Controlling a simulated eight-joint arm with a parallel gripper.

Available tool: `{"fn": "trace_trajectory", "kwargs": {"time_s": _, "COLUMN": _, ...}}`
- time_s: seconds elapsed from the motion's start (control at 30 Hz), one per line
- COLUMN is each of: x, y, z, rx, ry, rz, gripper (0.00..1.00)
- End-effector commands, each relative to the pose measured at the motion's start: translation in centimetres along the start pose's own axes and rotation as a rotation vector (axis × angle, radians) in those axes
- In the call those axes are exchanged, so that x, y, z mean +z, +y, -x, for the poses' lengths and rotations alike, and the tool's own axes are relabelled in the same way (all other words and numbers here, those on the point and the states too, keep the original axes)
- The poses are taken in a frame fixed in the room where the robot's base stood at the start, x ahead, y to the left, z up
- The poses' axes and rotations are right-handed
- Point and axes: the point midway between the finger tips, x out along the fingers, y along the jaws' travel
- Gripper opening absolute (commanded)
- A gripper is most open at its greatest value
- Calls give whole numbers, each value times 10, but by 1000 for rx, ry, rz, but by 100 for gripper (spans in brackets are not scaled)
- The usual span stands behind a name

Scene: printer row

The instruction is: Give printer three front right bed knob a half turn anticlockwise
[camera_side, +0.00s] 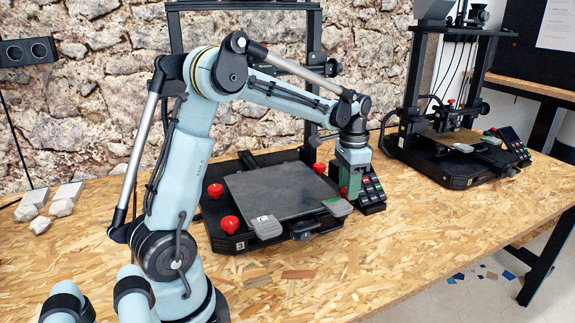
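Printer three (240,245), marked with a 3 at its front left corner, stands in the middle of the bench with a dark flat bed (275,190). Red knobs show at its left side, one at the back (215,190) and one at the front (229,224). Another red knob (319,168) is at the back right. My gripper (350,188) points down at the bed's front right corner, where the front right knob is mostly or wholly hidden behind it. I cannot tell whether the fingers touch that knob or how far apart they are.
A control panel (373,190) with coloured buttons is close to the right of my gripper. Grey clips (266,227) sit on the bed's front edge. A second printer (450,165) stands farther right. Pale blocks (62,207) lie at the left. The bench front (330,290) is clear.

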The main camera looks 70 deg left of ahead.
Motion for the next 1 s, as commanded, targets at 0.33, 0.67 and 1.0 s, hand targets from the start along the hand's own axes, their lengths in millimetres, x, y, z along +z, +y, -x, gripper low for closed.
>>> {"fn": "trace_trajectory", "kwargs": {"time_s": 0.33, "x": 0, "y": 0, "z": 0, "rx": 0, "ry": 0, "rz": 22, "gripper": 9}}
{"fn": "trace_trajectory", "kwargs": {"time_s": 0.67, "x": 0, "y": 0, "z": 0, "rx": -1, "ry": -3, "rz": 204, "gripper": 9}}
{"fn": "trace_trajectory", "kwargs": {"time_s": 1.0, "x": 0, "y": 1, "z": 0, "rx": -1, "ry": -3, "rz": 472, "gripper": 9}}
